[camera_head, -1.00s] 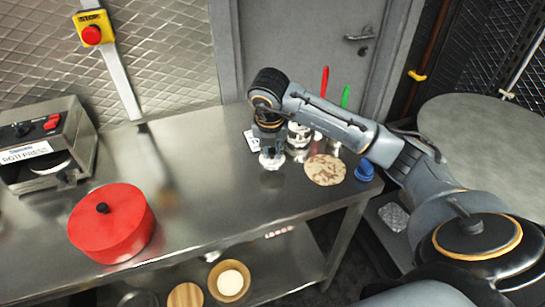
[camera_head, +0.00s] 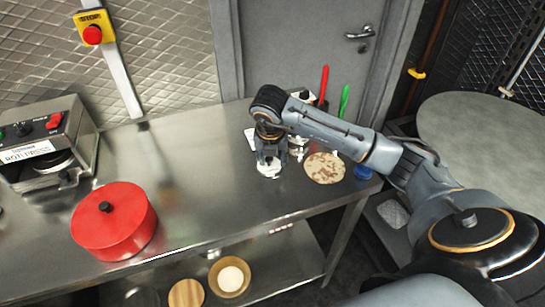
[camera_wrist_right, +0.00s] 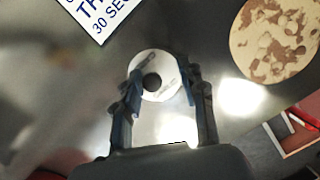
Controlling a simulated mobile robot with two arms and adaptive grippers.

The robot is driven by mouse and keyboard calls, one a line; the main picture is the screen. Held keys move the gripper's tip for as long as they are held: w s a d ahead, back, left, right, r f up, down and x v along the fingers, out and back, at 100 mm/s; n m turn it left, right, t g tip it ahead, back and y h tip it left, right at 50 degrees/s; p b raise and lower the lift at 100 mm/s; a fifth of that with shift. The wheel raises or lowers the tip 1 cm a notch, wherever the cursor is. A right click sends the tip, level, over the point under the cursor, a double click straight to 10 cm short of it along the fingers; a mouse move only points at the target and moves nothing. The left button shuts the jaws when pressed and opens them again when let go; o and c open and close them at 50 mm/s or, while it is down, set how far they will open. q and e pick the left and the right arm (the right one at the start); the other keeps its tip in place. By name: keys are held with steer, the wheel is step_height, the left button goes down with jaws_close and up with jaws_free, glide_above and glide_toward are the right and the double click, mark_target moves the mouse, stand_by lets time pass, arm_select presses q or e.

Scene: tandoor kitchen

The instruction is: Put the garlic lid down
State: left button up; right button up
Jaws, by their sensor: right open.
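The garlic lid (camera_wrist_right: 155,60), a pale round disc with a dark knob, shows in the right wrist view between my right fingers. In the head view the lid (camera_head: 268,172) appears to rest on the steel counter, right under the gripper. My right gripper (camera_wrist_right: 161,78) is open, with one finger on each side of the lid's knob. In the head view the right gripper (camera_head: 269,153) points straight down. The jars behind it are partly hidden by the arm. My left gripper is not in view.
A flatbread (camera_head: 325,168) lies just right of the lid, with a blue object (camera_head: 363,172) beyond it. A printed card (camera_wrist_right: 105,12) lies nearby. A red lidded pot (camera_head: 113,222) and a press (camera_head: 45,145) stand at left. The counter (camera_head: 200,190) between is clear.

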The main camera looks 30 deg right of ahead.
mark_target(271, 174)
steer(key=shift+r, duration=0.1)
steer(key=shift+r, duration=0.2)
steer(key=v, duration=1.1)
steer(key=shift+s+r, duration=0.2)
steer(key=shift+r, duration=0.15)
